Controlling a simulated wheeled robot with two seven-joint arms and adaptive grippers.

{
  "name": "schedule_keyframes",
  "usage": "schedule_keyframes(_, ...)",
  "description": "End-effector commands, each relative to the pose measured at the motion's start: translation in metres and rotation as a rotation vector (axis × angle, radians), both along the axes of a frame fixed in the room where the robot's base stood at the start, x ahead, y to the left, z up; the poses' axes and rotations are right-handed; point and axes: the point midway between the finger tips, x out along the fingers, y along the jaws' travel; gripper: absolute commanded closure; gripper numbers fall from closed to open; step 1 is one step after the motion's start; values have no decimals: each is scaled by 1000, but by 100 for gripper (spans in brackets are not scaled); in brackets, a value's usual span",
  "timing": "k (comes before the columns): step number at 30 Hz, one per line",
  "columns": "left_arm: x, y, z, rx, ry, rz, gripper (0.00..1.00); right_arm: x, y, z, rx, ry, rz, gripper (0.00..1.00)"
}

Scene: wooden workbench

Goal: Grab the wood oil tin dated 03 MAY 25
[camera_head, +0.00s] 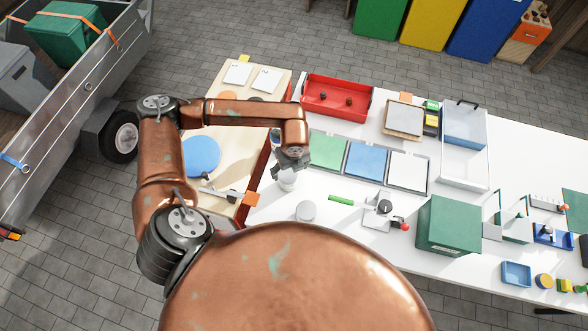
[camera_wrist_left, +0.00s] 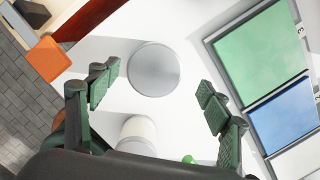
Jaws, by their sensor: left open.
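My left gripper (camera_head: 288,167) is open and points down above a pale tin (camera_head: 287,183) on the white bench top. In the left wrist view the fingers (camera_wrist_left: 160,92) are spread, and the round grey lid of this tin (camera_wrist_left: 153,68) shows between and a little beyond the fingertips. A second pale tin (camera_head: 305,210) stands nearer to me; in the left wrist view it (camera_wrist_left: 138,133) is close to the palm, partly hidden. A third container (camera_head: 275,137) is partly hidden behind the gripper. No date is readable. My right gripper is not in view.
Green (camera_head: 328,150), blue (camera_head: 367,161) and white (camera_head: 408,170) panels lie right of the gripper. A red tray (camera_head: 337,97) is behind. An orange block (camera_head: 251,198) is at left.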

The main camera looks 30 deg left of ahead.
Motion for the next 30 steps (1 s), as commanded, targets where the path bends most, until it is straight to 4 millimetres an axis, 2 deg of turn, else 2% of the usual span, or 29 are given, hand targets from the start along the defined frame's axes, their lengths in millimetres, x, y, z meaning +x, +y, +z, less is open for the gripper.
schedule_keyframes(2, -4, 4, -7, 6, 1, 5, 28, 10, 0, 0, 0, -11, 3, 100)
schedule_keyframes(5, -6, 6, -17, 3, 0, 8, 28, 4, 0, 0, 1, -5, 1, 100)
schedule_keyframes(8, -3, 9, -28, 3, 2, 11, 28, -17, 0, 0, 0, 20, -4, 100)
schedule_keyframes(12, 1, 8, -49, 2, 6, 10, 28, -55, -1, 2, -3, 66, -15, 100)
schedule_keyframes(14, 2, 9, -58, 2, 4, 10, 28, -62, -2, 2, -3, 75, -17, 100)
schedule_keyframes(17, 3, 10, -69, 1, 5, 9, 28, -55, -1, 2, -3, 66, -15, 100)
schedule_keyframes(21, 4, 10, -75, -1, 4, 8, 28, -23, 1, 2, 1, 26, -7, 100)
schedule_keyframes(24, 4, 10, -75, 0, 4, 6, 28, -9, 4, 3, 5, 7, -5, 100)
schedule_keyframes(26, 4, 9, -75, 0, 4, 6, 28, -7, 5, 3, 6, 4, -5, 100)
schedule_keyframes(30, 4, 9, -75, 0, 4, 6, 37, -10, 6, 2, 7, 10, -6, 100)
